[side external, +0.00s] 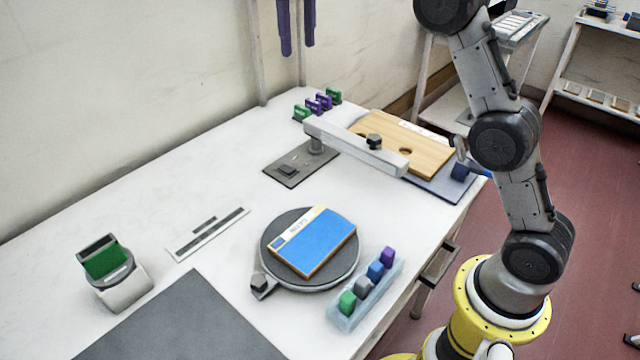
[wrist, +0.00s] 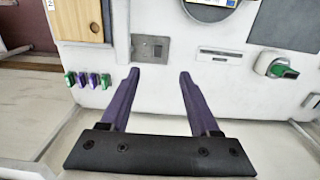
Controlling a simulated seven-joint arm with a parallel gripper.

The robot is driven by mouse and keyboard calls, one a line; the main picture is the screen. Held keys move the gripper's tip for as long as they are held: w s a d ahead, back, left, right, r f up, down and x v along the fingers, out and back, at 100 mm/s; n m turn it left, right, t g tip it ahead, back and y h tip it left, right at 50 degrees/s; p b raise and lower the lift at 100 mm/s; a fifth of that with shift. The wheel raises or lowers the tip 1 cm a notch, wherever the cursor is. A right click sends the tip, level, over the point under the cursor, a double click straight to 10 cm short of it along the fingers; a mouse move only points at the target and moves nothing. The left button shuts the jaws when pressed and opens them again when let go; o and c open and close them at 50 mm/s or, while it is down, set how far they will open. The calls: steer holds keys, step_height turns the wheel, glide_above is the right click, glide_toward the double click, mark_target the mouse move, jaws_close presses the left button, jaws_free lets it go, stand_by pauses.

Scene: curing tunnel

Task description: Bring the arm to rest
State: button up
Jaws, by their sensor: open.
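My gripper (wrist: 158,78) shows in the wrist view with two purple fingers spread apart and nothing between them. It is open and hangs above the back edge of the white table (wrist: 150,98). In the side external view the fingertips of my gripper (side external: 297,50) show at the top, in front of the wall and well above the table. The rest of the gripper is out of that frame. My arm rises from a yellow base at the right.
A blue-topped box (side external: 315,240) lies on a round turntable (side external: 272,272). A beam (side external: 355,148) reaches over a wooden board (side external: 425,150). Green and purple clips (side external: 318,103) stand at the back edge. A block rack (side external: 365,300) and a green-screened device (side external: 112,272) stand nearer.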

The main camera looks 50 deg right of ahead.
steer(key=s+r+t, duration=0.2)
steer(key=s+r, duration=0.1)
steer(key=s, duration=0.7)
steer(key=s+r+t, duration=0.1)
steer(key=s+r, duration=0.2)
steer(key=s, duration=0.7)
steer(key=s+f+t, duration=0.1)
steer(key=s+f, duration=0.5)
steer(key=f, duration=0.3)
steer(key=s+f+t, duration=0.1)
steer(key=s+f, duration=0.5)
steer(key=f, duration=0.3)
steer(key=shift+s+a+t, duration=0.15)
steer(key=shift+s+t, duration=0.15)
steer(key=shift+r, duration=0.1)
